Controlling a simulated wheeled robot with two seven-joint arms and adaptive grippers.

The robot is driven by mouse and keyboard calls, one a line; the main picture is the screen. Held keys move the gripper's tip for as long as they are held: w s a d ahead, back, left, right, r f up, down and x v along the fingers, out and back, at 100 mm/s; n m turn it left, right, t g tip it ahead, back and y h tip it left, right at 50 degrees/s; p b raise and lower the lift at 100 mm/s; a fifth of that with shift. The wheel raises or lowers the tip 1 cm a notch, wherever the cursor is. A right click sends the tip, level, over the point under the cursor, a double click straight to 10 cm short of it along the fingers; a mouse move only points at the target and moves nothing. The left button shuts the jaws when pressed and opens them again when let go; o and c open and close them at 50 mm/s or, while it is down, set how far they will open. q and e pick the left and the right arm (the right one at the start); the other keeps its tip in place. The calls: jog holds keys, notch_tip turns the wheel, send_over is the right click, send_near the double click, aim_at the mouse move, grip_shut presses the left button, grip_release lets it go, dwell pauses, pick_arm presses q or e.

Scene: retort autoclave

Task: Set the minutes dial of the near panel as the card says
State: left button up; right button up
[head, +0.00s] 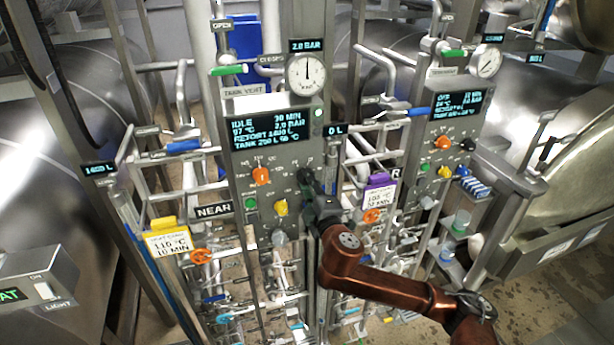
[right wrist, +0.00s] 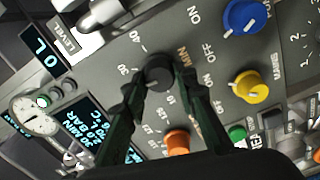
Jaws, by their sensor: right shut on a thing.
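The near panel (head: 277,160) stands upright at the centre of the head view, with NEAR on a label at its lower left. Its screen (head: 270,128) reads IDLE, 30 MIN and 97 °C. The black minutes dial (right wrist: 157,70) shows in the right wrist view among marks such as 40, 30 and 10. My right gripper (head: 308,188) is shut on this dial, one finger on each side; in the head view it mostly hides it. A card under a yellow clip (head: 167,244) reads 110 °C, 10 MIN. My left gripper is out of view.
An orange dial (right wrist: 177,143) sits close beside the fingers, with yellow (right wrist: 252,86) and blue (right wrist: 245,15) knobs farther off. Pipes and valve handles surround the panel. A similar panel (head: 455,125) stands to the right; a purple-topped card (head: 378,193) hangs between them.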

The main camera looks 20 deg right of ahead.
jog(key=shift+d+f+n+p, duration=0.1)
jog(key=shift+f+n+p, duration=0.05)
jog(key=shift+n+p, duration=3.8)
jog(key=shift+f+n+p, duration=0.15)
jog(key=shift+n+p, duration=2.85)
jog(key=shift+n, duration=1.85)
jog(key=o, duration=1.2)
jog(key=shift+c, duration=0.2)
jog(key=s, duration=1.2)
jog(key=shift+d, duration=0.2)
